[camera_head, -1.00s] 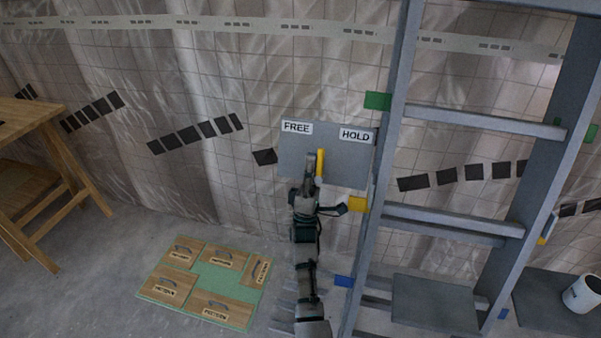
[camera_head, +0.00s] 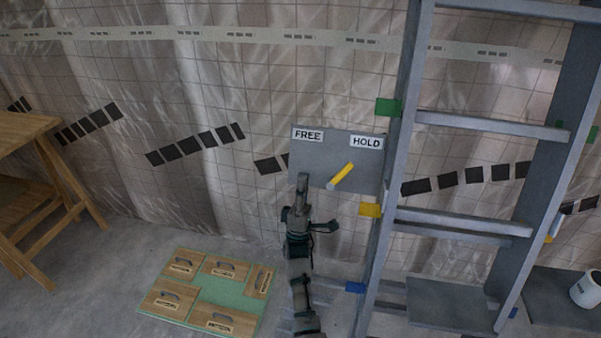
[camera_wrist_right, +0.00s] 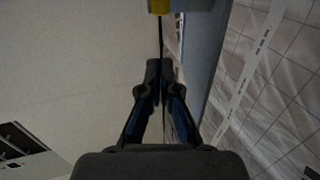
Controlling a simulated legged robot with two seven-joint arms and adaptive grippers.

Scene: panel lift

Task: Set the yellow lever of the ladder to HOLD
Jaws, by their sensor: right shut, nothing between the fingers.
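The yellow lever (camera_head: 345,174) sits on a grey plate (camera_head: 318,152) fixed beside the ladder (camera_head: 401,150). The lever slants up to the right, its upper end pointing toward the HOLD label (camera_head: 367,142) and away from the FREE label (camera_head: 308,135). My right gripper (camera_head: 302,180) is shut and empty, in front of the plate's lower left part, left of the lever and apart from it. In the right wrist view the closed fingers (camera_wrist_right: 160,68) show, with a bit of yellow (camera_wrist_right: 158,6) at the top edge. My left gripper is not in view.
A green mat (camera_head: 222,283) with several wooden handled panels lies on the floor at lower left. A wooden table (camera_head: 45,160) stands at the far left. A white mug (camera_head: 586,290) is on a grey surface at the lower right. A tiled wall is behind.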

